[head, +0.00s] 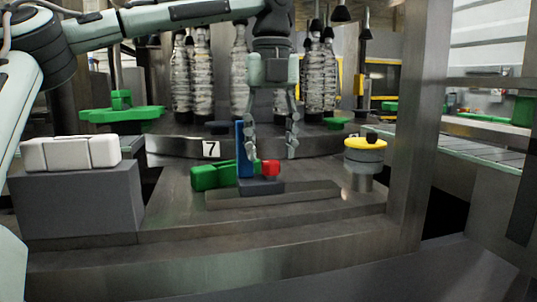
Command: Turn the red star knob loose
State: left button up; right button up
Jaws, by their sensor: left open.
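The red star knob (271,168) sits low on the front of a small fixture with a dark grey base block (262,187) and an upright blue plate (241,150). My left gripper (271,152) hangs pointing down over the fixture, its two fingers spread apart. The left finger is close beside the blue plate, and the right finger is to the right of and above the knob. I cannot tell whether a finger touches anything. The knob is not gripped. My right gripper is not in view.
Green parts (212,176) lie left of the knob. A yellow-topped post (365,146) stands to the right. A white object (70,153) rests on a grey block (80,201) at the left. Wrapped bottles (181,80) stand behind. The metal deck in front is clear.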

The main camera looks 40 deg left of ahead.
pick_arm(q)
jog(key=shift+f, duration=1.05)
jog(key=shift+c, duration=0.2)
grip_shut()
